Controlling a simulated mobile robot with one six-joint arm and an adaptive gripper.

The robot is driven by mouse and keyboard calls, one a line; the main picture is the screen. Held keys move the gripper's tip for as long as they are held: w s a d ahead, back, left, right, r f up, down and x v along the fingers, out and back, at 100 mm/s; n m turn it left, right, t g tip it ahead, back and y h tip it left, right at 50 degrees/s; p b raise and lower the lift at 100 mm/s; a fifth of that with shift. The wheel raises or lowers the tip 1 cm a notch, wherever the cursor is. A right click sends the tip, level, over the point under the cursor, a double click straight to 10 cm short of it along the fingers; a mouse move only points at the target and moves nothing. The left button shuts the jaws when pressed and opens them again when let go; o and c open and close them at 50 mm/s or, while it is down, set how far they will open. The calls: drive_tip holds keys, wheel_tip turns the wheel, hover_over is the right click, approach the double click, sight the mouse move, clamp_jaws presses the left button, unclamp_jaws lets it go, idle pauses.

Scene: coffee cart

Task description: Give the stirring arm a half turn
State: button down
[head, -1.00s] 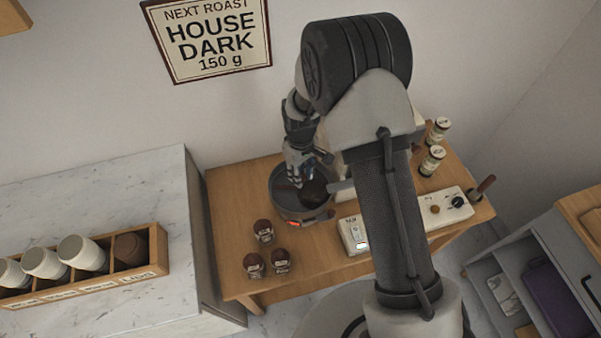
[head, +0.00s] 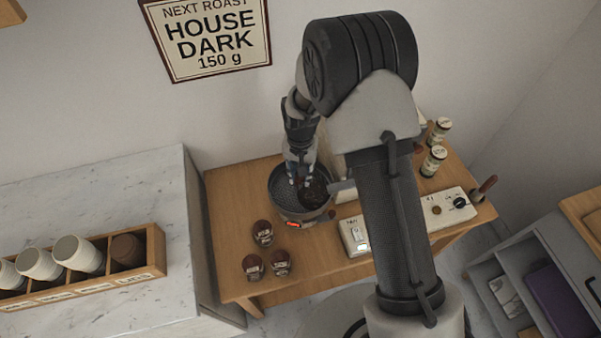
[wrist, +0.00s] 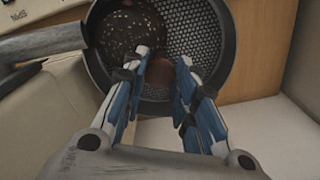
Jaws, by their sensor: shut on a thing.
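The round dark roaster pan (head: 287,208) with a perforated floor stands on the wooden table, and also fills the top of the wrist view (wrist: 205,35). My gripper (head: 299,183) reaches down into it. In the wrist view my blue and white fingers (wrist: 161,78) are closed around a reddish-brown knob (wrist: 160,73), which I take for the stirring arm's handle. The rest of the stirring arm is mostly hidden by the fingers. A dark, speckled round patch (wrist: 130,30) lies on the pan's floor beside the knob; in the head view it shows right of my fingers.
Three dark labelled jars (head: 262,232) stand in front of the pan. A white control box (head: 354,236) is to its right, and small labelled jars (head: 434,160) stand farther right. A grey bar (wrist: 45,43) reaches the pan's rim. A cup rack (head: 158,268) sits on the left counter.

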drive_tip(key=m, duration=0.5)
drive_tip(key=shift+m, duration=0.3)
drive_tip(key=m, duration=0.4)
drive_tip(key=shift+b, duration=0.3)
drive_tip(key=m, duration=0.5)
drive_tip(key=shift+m, duration=0.4)
drive_tip(key=m, duration=0.5)
drive_tip(key=c, duration=1.2)
unclamp_jaws()
drive_tip(key=shift+c, duration=0.2)
